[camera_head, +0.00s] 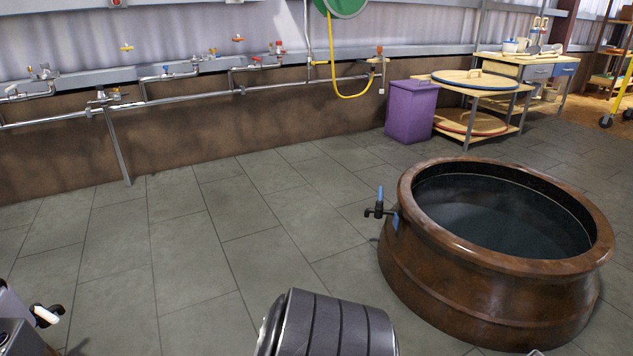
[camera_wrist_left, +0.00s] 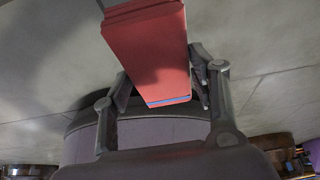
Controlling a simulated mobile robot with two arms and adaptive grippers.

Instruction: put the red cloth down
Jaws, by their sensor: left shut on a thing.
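The red cloth (camera_wrist_left: 150,50) shows in the left wrist view as a folded, layered red block with a thin blue strip at its lower edge. My left gripper (camera_wrist_left: 155,85) is shut on it, with a dark finger on each side. The cloth's top end runs out of the frame. Grey floor shows behind the cloth, and I cannot tell how far off it is. In the head view neither the cloth nor the gripper's fingers can be made out. My right gripper is in neither view.
A large brown jar (camera_head: 450,300) with dark liquid and a blue-handled tap stands at right. A purple bin (camera_head: 411,112) and a shelf table (camera_head: 470,105) with round lids stand behind it. Pipes (camera_head: 200,97) run along the wall. The tiled floor (camera_head: 200,230) at centre-left is clear.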

